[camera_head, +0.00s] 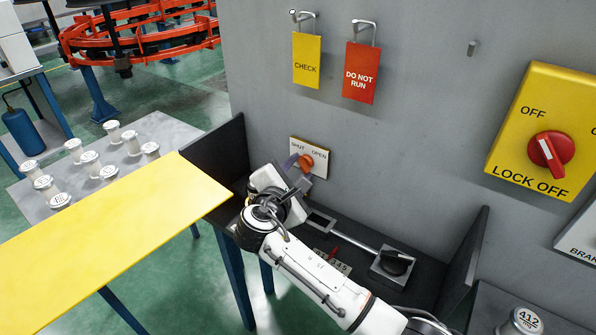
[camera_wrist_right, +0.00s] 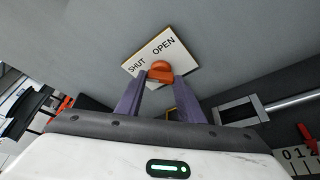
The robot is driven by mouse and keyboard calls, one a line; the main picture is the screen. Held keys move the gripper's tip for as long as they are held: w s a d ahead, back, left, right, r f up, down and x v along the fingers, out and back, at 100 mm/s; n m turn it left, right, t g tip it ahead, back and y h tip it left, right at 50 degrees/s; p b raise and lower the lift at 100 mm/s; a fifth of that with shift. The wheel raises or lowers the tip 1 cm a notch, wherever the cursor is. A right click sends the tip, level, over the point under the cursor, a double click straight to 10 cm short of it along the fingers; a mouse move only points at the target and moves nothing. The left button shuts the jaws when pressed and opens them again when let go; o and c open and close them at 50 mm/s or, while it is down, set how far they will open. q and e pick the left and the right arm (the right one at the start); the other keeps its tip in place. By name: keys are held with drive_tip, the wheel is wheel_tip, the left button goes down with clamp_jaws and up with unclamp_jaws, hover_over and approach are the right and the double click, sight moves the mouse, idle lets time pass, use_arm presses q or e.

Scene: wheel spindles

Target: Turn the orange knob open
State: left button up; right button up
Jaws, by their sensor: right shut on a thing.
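The orange knob (camera_head: 307,164) sits on a small white plate (camera_head: 319,155) marked SHUT and OPEN, on the grey wall panel. In the right wrist view the knob (camera_wrist_right: 160,68) lies just below the lettering on its plate (camera_wrist_right: 166,45). My left gripper is not in view.
Below is a dark shelf with side walls (camera_head: 216,150), a black handle (camera_head: 396,262) and a numbered scale (camera_head: 335,262). CHECK (camera_head: 307,60) and DO NOT RUN (camera_head: 361,72) tags hang above. A red LOCK OFF switch (camera_head: 551,149) is right; a yellow surface (camera_head: 110,225) is left.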

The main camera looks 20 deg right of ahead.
drive_tip(key=shift+f+m+t+b, duration=0.25)
drive_tip(key=shift+m+t+b, duration=0.15)
drive_tip(key=shift+b, duration=0.15)
use_arm(q)
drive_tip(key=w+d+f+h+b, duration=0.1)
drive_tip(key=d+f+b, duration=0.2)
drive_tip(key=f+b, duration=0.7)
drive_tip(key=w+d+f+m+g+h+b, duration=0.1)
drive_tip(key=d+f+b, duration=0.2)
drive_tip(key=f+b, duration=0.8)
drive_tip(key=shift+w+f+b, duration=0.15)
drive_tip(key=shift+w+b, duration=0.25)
drive_tip(key=shift+b, duration=4.65)
use_arm(e)
drive_tip(key=shift+f+m+t+h, duration=0.15)
drive_tip(key=shift+m+t+h, duration=0.55)
drive_tip(key=shift+m, duration=2)
drive_tip(key=shift+f+m+t+h, duration=0.15)
drive_tip(key=shift+m+t+h, duration=0.5)
drive_tip(key=shift+m, duration=2.05)
drive_tip(key=shift+f+m+t+h, duration=0.15)
drive_tip(key=shift+m+t+h, duration=0.5)
drive_tip(key=shift+m, duration=2.05)
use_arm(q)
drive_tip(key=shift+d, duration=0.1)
use_arm(e)
drive_tip(key=o, duration=1.1)
drive_tip(key=shift+c, duration=0.2)
